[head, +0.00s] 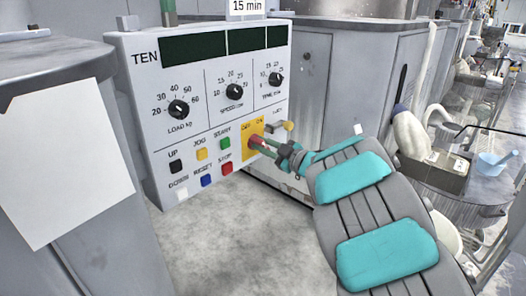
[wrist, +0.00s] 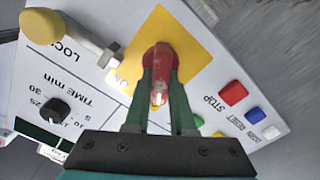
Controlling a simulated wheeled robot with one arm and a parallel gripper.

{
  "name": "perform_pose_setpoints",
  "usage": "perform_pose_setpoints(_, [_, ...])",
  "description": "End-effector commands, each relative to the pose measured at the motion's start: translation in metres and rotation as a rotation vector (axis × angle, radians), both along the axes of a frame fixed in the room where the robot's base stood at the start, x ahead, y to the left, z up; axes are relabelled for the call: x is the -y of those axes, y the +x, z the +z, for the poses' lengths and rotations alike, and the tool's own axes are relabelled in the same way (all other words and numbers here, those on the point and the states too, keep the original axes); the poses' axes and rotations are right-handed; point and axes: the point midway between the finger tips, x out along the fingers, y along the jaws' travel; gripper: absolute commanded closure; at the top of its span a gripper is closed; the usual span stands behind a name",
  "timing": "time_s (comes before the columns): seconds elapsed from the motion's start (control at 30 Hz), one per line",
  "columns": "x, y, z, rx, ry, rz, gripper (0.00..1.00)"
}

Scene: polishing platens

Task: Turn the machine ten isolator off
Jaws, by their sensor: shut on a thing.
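The machine marked TEN has a pale control panel (head: 205,110). Its isolator is a red handle (head: 257,141) on a yellow plate (head: 246,127) lettered OFF and ON, at the panel's lower right. In the wrist view the red handle (wrist: 160,58) stands in front of the yellow plate (wrist: 195,40). My gripper (head: 266,146) reaches in from the right, and its two green fingers are closed on the handle in the wrist view (wrist: 159,92). The fingers hide part of the handle, so I cannot tell which label it points to.
Beside the plate, a yellow-knobbed bolt (wrist: 70,35) by the lettering LOCK sticks out. A red STOP button (head: 226,168) and other buttons sit left of the plate. Three dials (head: 235,92) are above. A grey cabinet with a white sheet (head: 62,165) stands at left.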

Motion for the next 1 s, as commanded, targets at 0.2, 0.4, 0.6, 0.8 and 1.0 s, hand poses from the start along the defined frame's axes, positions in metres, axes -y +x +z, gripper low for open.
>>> perform_pose_setpoints(0.2, [-0.0002, -0.0006, -0.0026, 0.091, -0.071, 0.000, 1.00])
perform_pose_setpoints(0.4, [-0.0008, -0.0010, -0.0021, 0.135, -0.105, 0.002, 1.00])
perform_pose_setpoints(0.6, [-0.0010, -0.0011, -0.0015, 0.149, -0.116, 0.002, 1.00])
perform_pose_setpoints(0.8, [-0.0011, -0.0012, -0.0014, 0.150, -0.117, 0.002, 1.00])
perform_pose_setpoints(1.0, [-0.0011, -0.0012, -0.0014, 0.149, -0.116, 0.002, 0.70])
